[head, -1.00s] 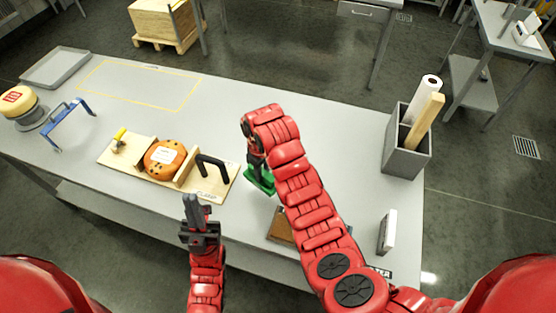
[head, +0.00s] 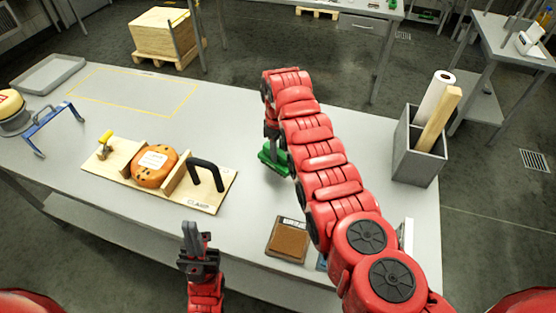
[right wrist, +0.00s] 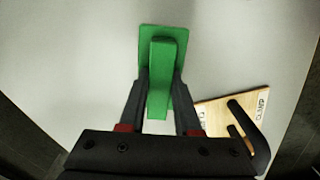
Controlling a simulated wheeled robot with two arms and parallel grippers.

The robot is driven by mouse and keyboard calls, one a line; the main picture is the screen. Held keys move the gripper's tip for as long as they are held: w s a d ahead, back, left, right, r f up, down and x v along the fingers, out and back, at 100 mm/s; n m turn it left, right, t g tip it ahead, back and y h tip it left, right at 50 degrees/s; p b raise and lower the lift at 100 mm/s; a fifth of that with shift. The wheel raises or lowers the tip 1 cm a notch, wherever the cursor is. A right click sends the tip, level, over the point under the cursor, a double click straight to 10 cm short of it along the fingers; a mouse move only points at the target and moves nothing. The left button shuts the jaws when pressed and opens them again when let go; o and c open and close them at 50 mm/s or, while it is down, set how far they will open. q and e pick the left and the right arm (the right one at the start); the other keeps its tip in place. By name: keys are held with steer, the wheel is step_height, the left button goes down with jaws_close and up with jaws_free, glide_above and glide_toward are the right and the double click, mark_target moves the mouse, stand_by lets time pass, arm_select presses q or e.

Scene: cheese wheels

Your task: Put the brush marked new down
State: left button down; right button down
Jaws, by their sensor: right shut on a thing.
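A green brush (head: 274,157) is in my right gripper (head: 272,138), over the table to the right of the clamp board. In the right wrist view the fingers (right wrist: 157,95) close on both sides of the green handle (right wrist: 160,70), with the wider green base (right wrist: 176,35) beyond it. No marking on the brush can be read. I cannot tell whether its base touches the table (head: 320,110). My left gripper (head: 195,238) is empty at the table's front edge; its fingers look close together, but the opening is unclear.
The clamp board (head: 205,200) holds an orange wheel (head: 154,166). A brown pad (head: 288,240) lies near the front edge, beside my right arm. A yellow outlined area (head: 130,92) at the back left is clear.

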steer(key=shift+f+p, duration=0.5)
steer(key=shift+f, duration=0.1)
steer(key=shift+f+b, duration=0.65)
steer(key=shift+f, duration=0.4)
steer(key=shift+f, duration=0.1)
steer(key=c, duration=0.6)
jaws_free()
